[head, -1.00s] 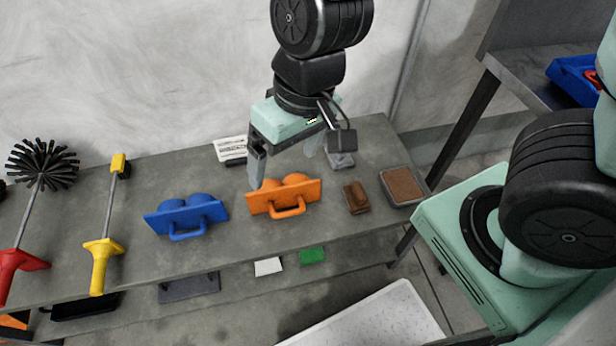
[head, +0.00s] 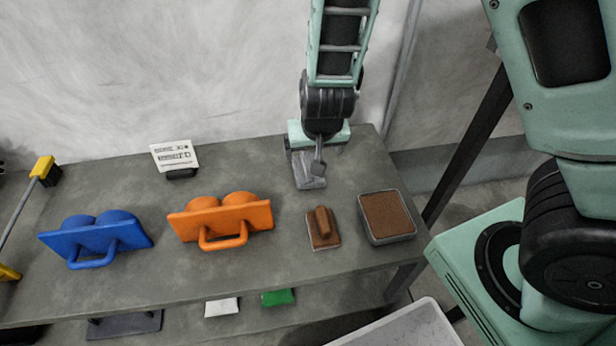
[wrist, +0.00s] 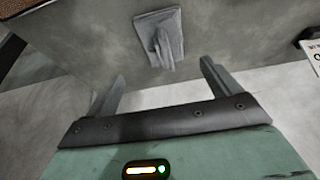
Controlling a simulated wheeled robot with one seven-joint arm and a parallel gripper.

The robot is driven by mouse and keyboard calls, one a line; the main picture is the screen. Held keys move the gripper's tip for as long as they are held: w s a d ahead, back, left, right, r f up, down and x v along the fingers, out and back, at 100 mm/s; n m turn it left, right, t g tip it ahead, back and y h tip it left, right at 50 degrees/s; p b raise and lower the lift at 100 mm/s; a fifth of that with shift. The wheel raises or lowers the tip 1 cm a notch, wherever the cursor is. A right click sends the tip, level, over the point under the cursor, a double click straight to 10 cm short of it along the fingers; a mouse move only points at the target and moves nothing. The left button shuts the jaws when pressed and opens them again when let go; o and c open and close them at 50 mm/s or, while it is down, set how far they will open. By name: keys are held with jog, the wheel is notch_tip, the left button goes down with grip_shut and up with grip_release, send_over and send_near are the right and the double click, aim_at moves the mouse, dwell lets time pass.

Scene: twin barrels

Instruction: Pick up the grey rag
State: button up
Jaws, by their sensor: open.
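The grey rag (head: 312,183) appears as a flat grey piece with a raised ridge, lying on the grey table's right part. In the head view my gripper (head: 306,160) overlaps its far part. In the wrist view the rag (wrist: 172,24) lies beyond the fingertips, a little above their midpoint in the picture. Its ridge points down toward the gap between the fingers. My gripper (wrist: 162,72) is open and empty, its two fingers apart. I see no contact with the rag.
On the table (head: 130,180) are a brown handled block (head: 323,232), a brown-filled tray (head: 388,215), orange (head: 220,218) and blue (head: 95,240) double-barrel pieces with handles, and a white label card (head: 175,156). A wall stands close behind. Small white and green items lie on the shelf below.

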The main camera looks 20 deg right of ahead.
aim_at(308, 161)
jog(key=b+x, duration=0.1)
jog(key=x, duration=0.2)
jog(key=b+x, duration=0.1)
jog(key=x, duration=0.2)
jog(key=b+x, duration=0.2)
jog(key=x, duration=0.1)
jog(key=shift+w+a, duration=0.15)
jog(key=shift+a, duration=0.15)
jog(key=c, duration=1.1)
